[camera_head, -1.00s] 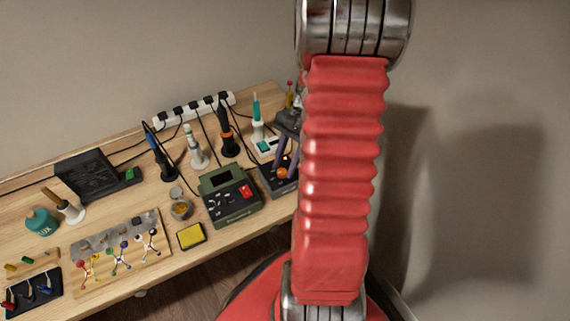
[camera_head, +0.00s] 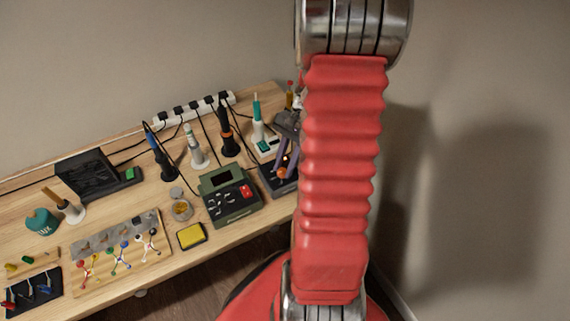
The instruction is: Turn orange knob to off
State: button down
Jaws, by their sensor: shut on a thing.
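The orange knob (camera_head: 282,173) is on a dark box-shaped unit (camera_head: 268,181) at the right end of the bench, partly hidden behind my red arm. My gripper (camera_head: 284,168) has purple-grey fingers that reach down to the knob from above. The fingers are shut on the knob, one on each side as far as I can see. The right part of the unit and most of the gripper's body are hidden by my arm. The knob's pointer and markings are too small to read.
A green device with a red button (camera_head: 230,195) stands just left of the unit. Soldering irons in stands, such as the orange-black one (camera_head: 228,138) and the teal one (camera_head: 258,122), stand behind. A yellow sponge tray (camera_head: 191,236) lies near the front edge.

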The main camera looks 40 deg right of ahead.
jog(key=n, duration=0.1)
jog(key=n+g, duration=0.1)
jog(key=n, duration=0.1)
jog(key=n+g, duration=0.1)
jog(key=n, duration=0.1)
jog(key=shift+w, duration=0.35)
jog(key=n, duration=0.2)
jog(key=n+g+h, duration=0.1)
jog(key=n, duration=0.2)
jog(key=shift+w+a+n+g+h, duration=0.2)
jog(key=shift+a+n+g+h, duration=0.1)
jog(key=shift+h, duration=0.1)
jog(key=c, duration=1.8)
grip_release()
jog(key=shift+d+r, duration=0.15)
jog(key=shift+r, duration=0.05)
jog(key=v, duration=1.3)
jog(key=shift+w+r, duration=0.15)
jog(key=shift+r, duration=0.05)
